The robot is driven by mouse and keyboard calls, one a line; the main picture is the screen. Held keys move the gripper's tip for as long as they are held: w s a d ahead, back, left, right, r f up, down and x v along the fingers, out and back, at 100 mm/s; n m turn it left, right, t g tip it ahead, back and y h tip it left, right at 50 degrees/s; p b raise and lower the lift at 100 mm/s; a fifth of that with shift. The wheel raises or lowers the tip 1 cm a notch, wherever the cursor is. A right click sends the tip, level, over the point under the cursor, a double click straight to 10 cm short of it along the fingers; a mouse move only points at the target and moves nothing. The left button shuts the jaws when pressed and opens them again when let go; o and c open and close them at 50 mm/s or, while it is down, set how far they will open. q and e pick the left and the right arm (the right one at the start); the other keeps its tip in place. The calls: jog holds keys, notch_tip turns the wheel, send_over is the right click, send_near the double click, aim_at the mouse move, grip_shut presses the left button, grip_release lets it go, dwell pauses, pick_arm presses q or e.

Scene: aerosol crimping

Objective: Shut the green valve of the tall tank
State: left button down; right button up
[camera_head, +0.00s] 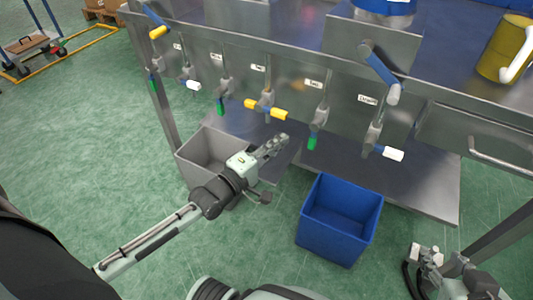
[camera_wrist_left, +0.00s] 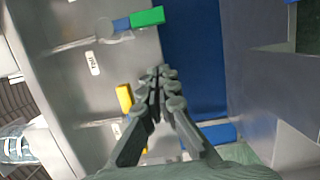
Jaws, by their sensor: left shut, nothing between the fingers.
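The valve labelled "Tall" has a green handle (camera_head: 312,142) that hangs straight down, in line with its pipe, under the front panel of the bench. The same green handle shows at the top of the left wrist view (camera_wrist_left: 147,17), beside its label (camera_wrist_left: 94,63). My left gripper (camera_head: 281,142) is shut and empty. In the head view it lies left of the green handle, apart from it, below the yellow-handled valve. My right gripper (camera_head: 426,254) is at the lower right, far from the valve; its fingers are not clear enough to judge.
The yellow handle (camera_head: 265,110) lies crosswise just left of the green one; a white-handled valve (camera_head: 384,151) is on the right. Other green handles hang further left (camera_head: 220,105). A grey bin (camera_head: 187,158) and a blue bin (camera_head: 330,242) stand below, near my left arm.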

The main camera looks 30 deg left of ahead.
aim_at(315, 133)
pick_arm(q)
jog(key=shift+w+d, duration=0.25)
jog(key=shift+d, duration=0.5)
jog(key=shift+w+d, duration=0.25)
jog(key=shift+d, duration=0.5)
jog(key=shift+w+d, duration=0.25)
jog(key=shift+d, duration=0.5)
